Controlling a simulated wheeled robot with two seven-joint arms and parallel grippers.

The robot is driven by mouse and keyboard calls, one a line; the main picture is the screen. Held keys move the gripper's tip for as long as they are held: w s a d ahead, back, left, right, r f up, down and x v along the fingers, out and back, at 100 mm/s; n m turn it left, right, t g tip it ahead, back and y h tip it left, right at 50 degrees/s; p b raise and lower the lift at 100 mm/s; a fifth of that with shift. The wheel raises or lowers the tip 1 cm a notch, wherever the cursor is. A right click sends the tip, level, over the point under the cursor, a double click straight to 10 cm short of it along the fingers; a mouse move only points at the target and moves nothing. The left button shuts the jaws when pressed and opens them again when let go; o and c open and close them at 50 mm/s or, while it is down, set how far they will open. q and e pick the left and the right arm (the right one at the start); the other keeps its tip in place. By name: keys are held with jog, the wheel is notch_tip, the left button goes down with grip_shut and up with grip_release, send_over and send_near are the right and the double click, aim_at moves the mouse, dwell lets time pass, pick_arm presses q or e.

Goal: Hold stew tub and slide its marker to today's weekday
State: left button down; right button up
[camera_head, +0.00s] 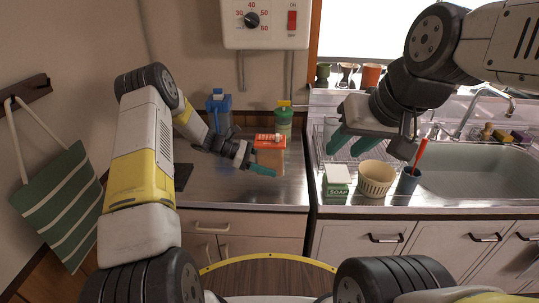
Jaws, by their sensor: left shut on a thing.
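An orange tub (271,158) with a pale strip along its top edge stands upright over the steel counter on the left. It seems to be the stew tub, but I cannot read its label. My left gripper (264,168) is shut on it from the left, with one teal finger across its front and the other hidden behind. A marker is too small to make out. My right gripper (347,146) is open and empty, with its teal fingers apart and pointing down over the dish rack, to the right of the tub.
A blue container (218,104) and a green container (284,118) stand at the back of the steel counter (215,190).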

pick_arm(q)
jog(key=shift+f, duration=1.95)
jog(key=shift+f, duration=0.4)
pick_arm(e)
jog(key=shift+c, duration=0.3)
jog(key=m+g+h, duration=0.1)
jog(key=g+h, duration=0.1)
jog(key=g, duration=0.4)
send_over(277, 141)
jog(key=w, duration=0.1)
notch_tip(277, 141, down, 8)
jog(key=shift+d+r, duration=0.15)
jog(key=shift+r, duration=0.05)
jog(key=shift+w+f, duration=0.1)
jog(key=shift+f, duration=0.15)
notch_tip(277, 141, down, 12)
jog(key=shift+r, duration=0.1)
